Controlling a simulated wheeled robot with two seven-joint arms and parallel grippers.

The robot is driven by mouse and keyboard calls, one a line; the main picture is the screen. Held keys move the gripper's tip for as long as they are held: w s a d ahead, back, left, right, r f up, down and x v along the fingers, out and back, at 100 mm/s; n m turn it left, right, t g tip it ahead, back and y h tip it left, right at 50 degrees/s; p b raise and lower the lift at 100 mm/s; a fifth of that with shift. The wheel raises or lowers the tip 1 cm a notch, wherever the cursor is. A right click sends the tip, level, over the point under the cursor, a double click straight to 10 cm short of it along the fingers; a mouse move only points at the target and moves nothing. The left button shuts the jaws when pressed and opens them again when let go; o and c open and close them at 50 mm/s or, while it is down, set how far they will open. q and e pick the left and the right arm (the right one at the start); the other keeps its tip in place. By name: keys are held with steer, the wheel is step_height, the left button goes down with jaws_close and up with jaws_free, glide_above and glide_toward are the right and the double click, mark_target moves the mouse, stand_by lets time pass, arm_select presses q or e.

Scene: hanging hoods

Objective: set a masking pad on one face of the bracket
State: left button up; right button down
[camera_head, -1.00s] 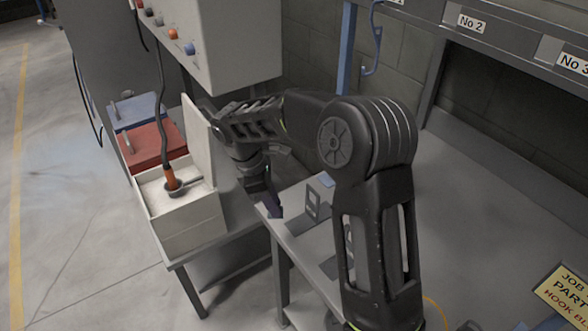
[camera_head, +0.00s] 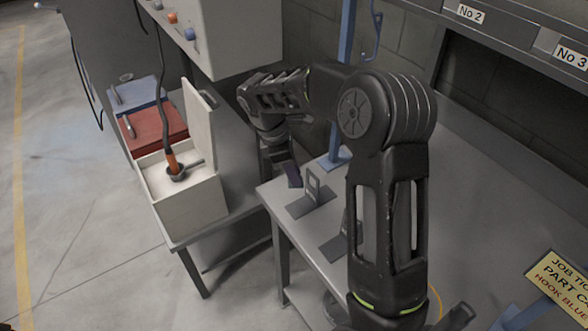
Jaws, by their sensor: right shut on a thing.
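My right gripper (camera_head: 290,170) points down beside the workbench's near left corner. It is shut on a small dark purplish piece (camera_head: 294,176), which looks like the masking pad; the fingers largely hide their grip. A grey upright bracket (camera_head: 309,184) with a rectangular opening stands on a dark base plate on the bench, just right of the held piece. A small gap seems to separate them, but I cannot be sure of the depth. A second dark plate (camera_head: 333,247) with an upright part lies nearer, partly hidden by my right arm. My left gripper is not in view.
A blue post (camera_head: 341,140) rises from the bench behind the bracket.

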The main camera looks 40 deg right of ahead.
steer(key=shift+f+b, duration=4.05)
steer(key=shift+f, duration=1.4)
steer(key=shift+f, duration=0.2)
steer(key=c, duration=1.2)
jaws_free()
steer(key=shift+r, duration=0.1)
steer(key=b+v, duration=0.1)
steer(key=v, duration=0.6)
steer(key=shift+a+r, duration=0.1)
steer(key=shift+r, duration=0.2)
steer(key=shift+w, duration=0.1)
